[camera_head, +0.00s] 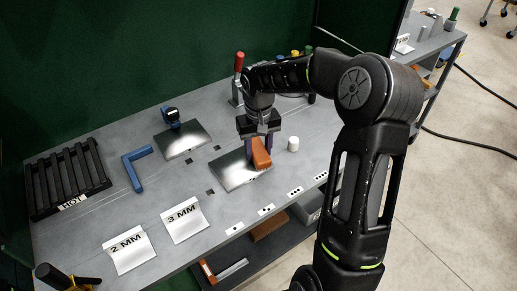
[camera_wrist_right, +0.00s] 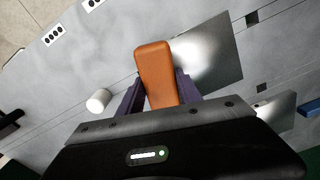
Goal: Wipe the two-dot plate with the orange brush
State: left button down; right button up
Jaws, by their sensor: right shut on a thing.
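My right gripper (camera_head: 258,150) is shut on the orange brush (camera_head: 262,158), a block that sticks out below the fingers. The brush is over a shiny metal plate (camera_head: 232,176); I cannot tell whether it touches. In the right wrist view the brush (camera_wrist_right: 156,75) sits between the fingers of the right gripper (camera_wrist_right: 156,88), overlapping the edge of the plate (camera_wrist_right: 215,55). A second metal plate (camera_head: 185,143) lies farther left with a blue clamp (camera_head: 171,116) at its back edge. Small dotted labels (camera_head: 266,209) run along the front edge.
A white cylinder (camera_head: 293,144) stands just right of the brush. A red-handled clamp (camera_head: 239,75) is behind the gripper. A blue angle piece (camera_head: 137,168), a black rack (camera_head: 68,180) and the 2 MM (camera_head: 129,250) and 3 MM (camera_head: 185,220) cards lie to the left.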

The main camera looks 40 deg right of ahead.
jog(key=shift+f, duration=0.4)
jog(key=shift+a, duration=0.15)
jog(key=shift+a+r+b, duration=0.2)
jog(key=shift+a+b, duration=0.45)
jog(key=shift+a, duration=1.2)
jog(key=shift+f, duration=0.2)
jog(key=shift+d, duration=0.15)
jog(key=shift+d, duration=0.2)
jog(key=shift+d+r, duration=0.15)
jog(key=shift+d, duration=1.5)
jog(key=shift+p, duration=0.3)
